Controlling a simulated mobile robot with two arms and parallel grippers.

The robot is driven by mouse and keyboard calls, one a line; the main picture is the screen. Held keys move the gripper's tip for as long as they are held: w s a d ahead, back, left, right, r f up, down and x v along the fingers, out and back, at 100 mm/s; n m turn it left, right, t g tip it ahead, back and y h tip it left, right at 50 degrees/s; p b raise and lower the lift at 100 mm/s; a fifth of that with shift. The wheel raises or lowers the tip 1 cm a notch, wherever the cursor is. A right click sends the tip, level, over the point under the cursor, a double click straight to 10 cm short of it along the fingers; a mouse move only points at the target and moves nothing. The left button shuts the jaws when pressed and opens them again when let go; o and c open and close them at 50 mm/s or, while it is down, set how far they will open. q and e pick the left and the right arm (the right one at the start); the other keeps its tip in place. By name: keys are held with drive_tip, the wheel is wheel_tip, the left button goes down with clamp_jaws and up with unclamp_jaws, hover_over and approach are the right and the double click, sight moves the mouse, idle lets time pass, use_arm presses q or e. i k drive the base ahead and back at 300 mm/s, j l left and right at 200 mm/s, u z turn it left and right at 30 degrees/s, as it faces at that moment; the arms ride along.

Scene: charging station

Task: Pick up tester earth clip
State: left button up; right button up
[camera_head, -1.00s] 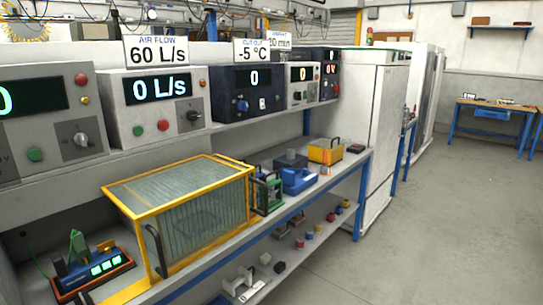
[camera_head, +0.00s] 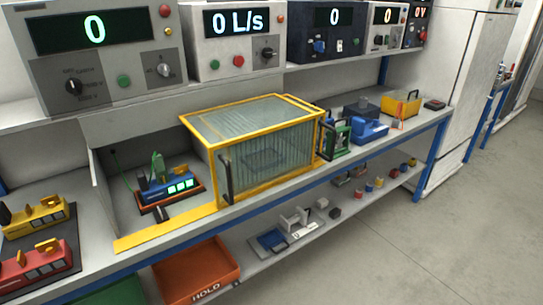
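A small blue device with lit green displays (camera_head: 172,188) sits in an orange-rimmed tray in an open bay on the bench, left of the yellow-framed clear box. A green clip-like piece (camera_head: 158,166) stands upright at its back; I take this as the earth clip, though it is small and its jaws are unclear. A thin green cable (camera_head: 128,168) hangs at the left of the bay. Neither of my grippers is in view.
The yellow-framed box (camera_head: 216,163) stands right of the bay. Yellow and red devices (camera_head: 38,262) sit on a dark tray at left. An orange HOLD bin (camera_head: 195,272) is on the lower shelf. Instrument panels (camera_head: 96,62) overhang the bench. The floor at right is clear.

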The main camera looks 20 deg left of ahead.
sight(161, 171)
drive_tip(key=u, duration=1.25)
